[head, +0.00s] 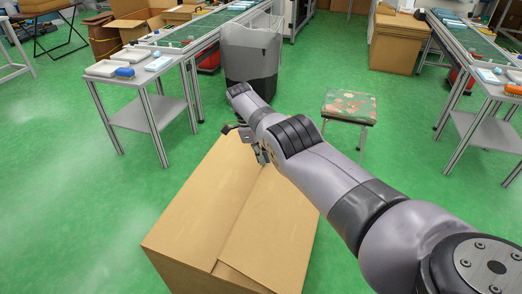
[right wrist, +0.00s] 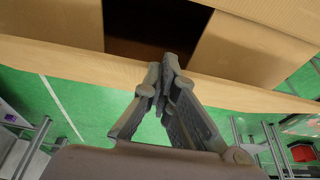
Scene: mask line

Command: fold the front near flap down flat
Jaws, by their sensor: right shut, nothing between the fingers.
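A large cardboard box (head: 285,230) stands in the foreground of the head view, with two broad panels lying over its top and a seam between them. My right gripper (head: 262,157) is at the box's far end, partly hidden by my arm. In the right wrist view the gripper (right wrist: 168,62) has its fingers together and empty, with the tips over a cardboard strip (right wrist: 65,60) beside a dark opening (right wrist: 150,25). I cannot tell whether that strip is the near flap or the box wall. Panels lie on both sides of the opening. My left gripper is out of view.
A camouflage-topped stool (head: 349,107) and a grey bin (head: 252,55) stand beyond the box. A side table (head: 150,112) with trays is at the left, and another (head: 495,132) at the right. Green floor is clear left of the box.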

